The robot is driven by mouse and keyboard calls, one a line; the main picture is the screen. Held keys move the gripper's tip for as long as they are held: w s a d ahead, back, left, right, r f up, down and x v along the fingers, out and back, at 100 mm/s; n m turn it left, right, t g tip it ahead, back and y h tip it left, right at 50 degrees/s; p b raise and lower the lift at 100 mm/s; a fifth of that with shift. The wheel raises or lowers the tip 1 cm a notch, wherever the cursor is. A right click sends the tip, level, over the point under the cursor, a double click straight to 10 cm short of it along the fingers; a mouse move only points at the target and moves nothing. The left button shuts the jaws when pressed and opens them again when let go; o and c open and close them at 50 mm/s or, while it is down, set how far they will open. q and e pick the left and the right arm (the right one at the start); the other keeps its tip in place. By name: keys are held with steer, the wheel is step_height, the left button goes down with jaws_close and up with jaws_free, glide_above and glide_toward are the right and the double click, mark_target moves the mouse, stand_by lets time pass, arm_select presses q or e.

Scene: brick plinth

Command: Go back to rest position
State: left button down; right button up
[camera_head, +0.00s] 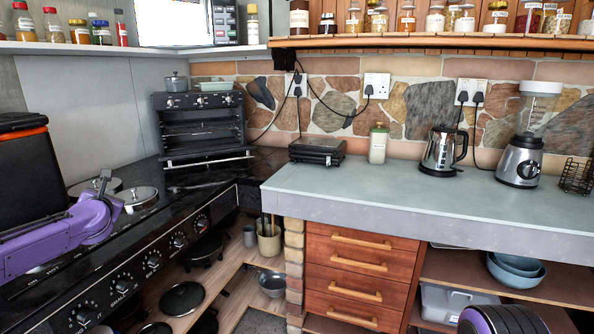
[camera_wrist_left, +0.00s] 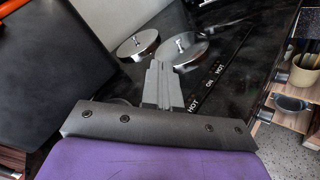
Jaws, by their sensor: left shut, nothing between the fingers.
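My left gripper (camera_head: 104,180) shows at the left of the head view, at the end of its purple arm, above the black stove top. In the left wrist view its grey fingers (camera_wrist_left: 162,85) are together with nothing between them. They point toward two round metal lids with handles. The near lid (camera_wrist_left: 183,50) and the other lid (camera_wrist_left: 138,44) lie on the black surface beyond the fingertips, apart from them as far as I can tell. My right gripper is not in view.
The black stove top (camera_head: 62,250) with a row of knobs runs along the left. A black panel with an orange edge (camera_head: 30,165) stands close beside my left arm. A toaster oven (camera_head: 203,130) is in the corner. The grey counter (camera_head: 370,190) holds a kettle (camera_head: 439,150) and a blender (camera_head: 520,160).

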arm_select(q)
steer(key=s+d+f+m+g+h, duration=0.2)
steer(key=s+d+f+m+h, duration=0.15)
steer(key=d+f+m, duration=1)
steer(key=s+d+f+m+g, duration=0.1)
steer(key=s+d+f+m, duration=0.1)
steer(key=s+d+f, duration=0.5)
steer(key=s+d+f+m+g, duration=0.1)
steer(key=s+d+f, duration=0.25)
steer(key=f, duration=0.85)
steer(key=s+d+f+m+g+h, duration=0.1)
steer(key=s+f+m+g, duration=0.15)
steer(key=s+f, duration=0.4)
steer(key=s+d+f+m+g+h, duration=0.1)
steer(key=s+d+f+m, duration=0.2)
steer(key=s, duration=0.7)
steer(key=s+a+f+m+g, duration=0.2)
steer(key=s+m, duration=0.1)
steer(key=s, duration=0.8)
steer(key=s+a+f+m+g+y, duration=0.1)
steer(key=s+a+f+m+g, duration=0.1)
steer(key=s, duration=0.8)
steer(key=shift+s+f+m, duration=0.2)
steer(key=shift+s+m, duration=0.15)
steer(key=shift+m, duration=0.15)
